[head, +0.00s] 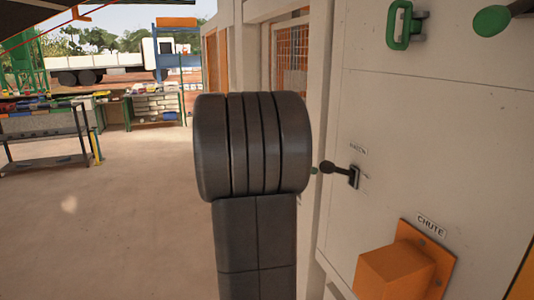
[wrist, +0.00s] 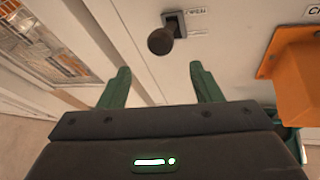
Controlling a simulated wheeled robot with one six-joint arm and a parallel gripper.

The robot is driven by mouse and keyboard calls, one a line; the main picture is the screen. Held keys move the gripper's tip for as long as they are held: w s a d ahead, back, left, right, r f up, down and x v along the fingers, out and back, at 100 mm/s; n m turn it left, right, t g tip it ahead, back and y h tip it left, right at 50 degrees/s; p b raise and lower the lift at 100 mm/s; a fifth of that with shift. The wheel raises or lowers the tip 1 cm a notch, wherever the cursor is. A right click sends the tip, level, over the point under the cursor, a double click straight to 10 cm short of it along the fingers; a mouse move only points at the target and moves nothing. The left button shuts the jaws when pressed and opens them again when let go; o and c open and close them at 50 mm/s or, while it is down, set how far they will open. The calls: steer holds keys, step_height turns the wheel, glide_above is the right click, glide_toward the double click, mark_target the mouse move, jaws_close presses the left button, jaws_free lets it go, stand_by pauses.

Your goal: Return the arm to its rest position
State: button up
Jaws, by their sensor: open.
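In the wrist view my gripper (wrist: 160,90) has its two green fingers spread apart with nothing between them. Just beyond the fingertips, and apart from them, is a lever with a dark round knob (wrist: 160,41) on a pale panel. In the head view my dark arm fills the middle and hides most of the gripper. Only a small green tip (head: 314,170) shows at the arm's right side, close to the same lever knob (head: 327,167).
The pale panel (head: 440,130) stands close on the right. It carries an orange chute box (head: 395,272), a green handle (head: 404,25) and a green knob (head: 491,20). Workbenches (head: 155,105) stand at the back left. The floor (head: 110,210) on the left is clear.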

mark_target(329, 169)
steer(key=p+x, duration=0.2)
steer(key=x, duration=1)
steer(key=shift+w+d+f, duration=0.1)
steer(key=shift+d+f, duration=0.2)
step_height(329, 169, down, 10)
steer(key=n+t+h+b, duration=0.15)
steer(key=h+b, duration=0.25)
steer(key=b, duration=0.8)
steer(key=b+v, duration=0.1)
steer(key=v, duration=0.9)
steer(key=shift+m+t, duration=0.35)
steer(key=shift+s+d, duration=0.2)
steer(key=shift+s, duration=0.1)
